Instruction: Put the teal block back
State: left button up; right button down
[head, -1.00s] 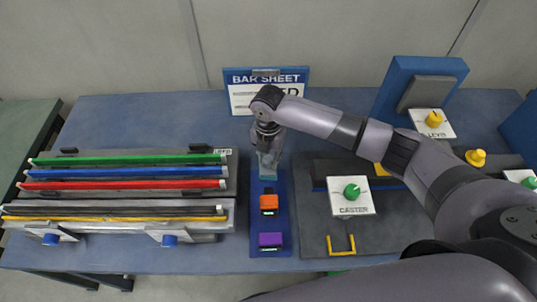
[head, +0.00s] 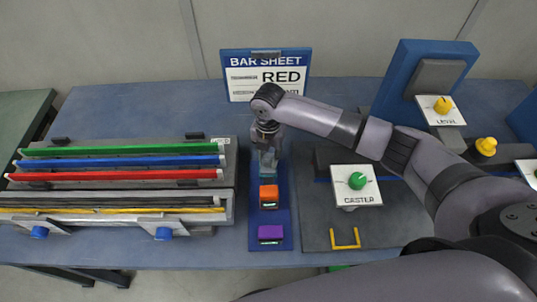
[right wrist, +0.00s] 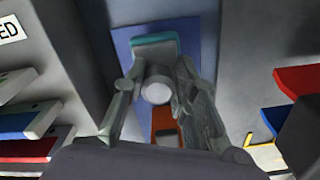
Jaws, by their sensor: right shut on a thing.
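My right gripper (head: 268,160) reaches down over the far part of a narrow blue tray (head: 284,218) at the middle of the table. It is shut on the teal block (head: 268,176), which shows just beyond the fingers in the right wrist view (right wrist: 155,41). The fingers partly hide the block in the head view. I cannot tell whether the block touches the tray. An orange block (head: 268,196) and a purple block (head: 271,233) sit nearer on the same tray. My left gripper is not in view.
Left of the tray is a grey rack with green (head: 120,151), blue and red bars.

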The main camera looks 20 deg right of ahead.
jog(key=shift+p, duration=0.45)
dwell(0.3)
jog(key=shift+f+b, duration=0.45)
jog(key=shift+f, duration=0.5)
jog(key=shift+f, duration=0.3)
dwell(0.7)
jog(key=c, duration=1.2)
grip_release()
notch_tip(320, 180, up, 12)
jog(key=shift+f, duration=0.1)
